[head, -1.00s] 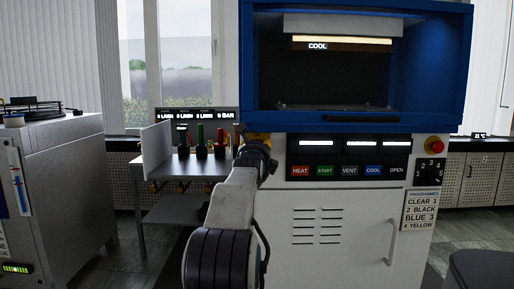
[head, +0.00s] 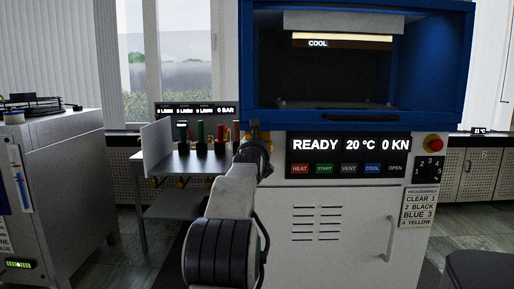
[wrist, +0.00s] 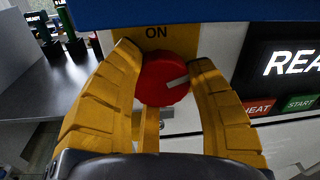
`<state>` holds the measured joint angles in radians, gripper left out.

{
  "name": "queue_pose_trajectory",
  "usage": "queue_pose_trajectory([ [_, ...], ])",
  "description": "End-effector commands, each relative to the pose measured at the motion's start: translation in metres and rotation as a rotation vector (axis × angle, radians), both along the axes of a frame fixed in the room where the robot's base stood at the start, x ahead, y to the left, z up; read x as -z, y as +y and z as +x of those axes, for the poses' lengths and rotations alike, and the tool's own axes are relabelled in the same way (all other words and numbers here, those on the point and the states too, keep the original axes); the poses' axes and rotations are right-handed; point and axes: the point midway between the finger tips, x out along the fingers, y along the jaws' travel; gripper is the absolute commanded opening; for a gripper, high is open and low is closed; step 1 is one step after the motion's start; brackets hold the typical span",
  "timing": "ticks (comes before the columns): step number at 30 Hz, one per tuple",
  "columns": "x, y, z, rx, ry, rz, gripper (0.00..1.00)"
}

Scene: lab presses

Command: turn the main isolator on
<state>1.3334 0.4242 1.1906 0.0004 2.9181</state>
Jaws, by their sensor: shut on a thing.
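The main isolator is a red round knob (wrist: 163,82) on a yellow plate (wrist: 185,42) with the word ON above it. A white pointer mark on the knob points to the right and slightly up, not straight at ON. My gripper (wrist: 166,70) has its two yellow fingers on either side of the knob, shut on it. In the head view my gripper (head: 252,128) is at the left front edge of the press, and my arm hides the knob. The press display (head: 350,145) is lit and reads READY 20 °C 0 KN.
The blue press hood (head: 250,60) overhangs just above the knob. A row of coloured buttons (head: 348,170) and a red mushroom button (head: 433,144) are to the right.

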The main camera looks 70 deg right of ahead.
Motion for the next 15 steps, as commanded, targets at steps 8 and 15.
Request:
queue_pose_trajectory([
  [8, 0.0051, -0.0013, -0.0012, 0.002, 0.004, 0.010, 0.55],
  [15, 0.0029, -0.0007, -0.0004, 0.000, 0.003, 0.005, 0.76],
])
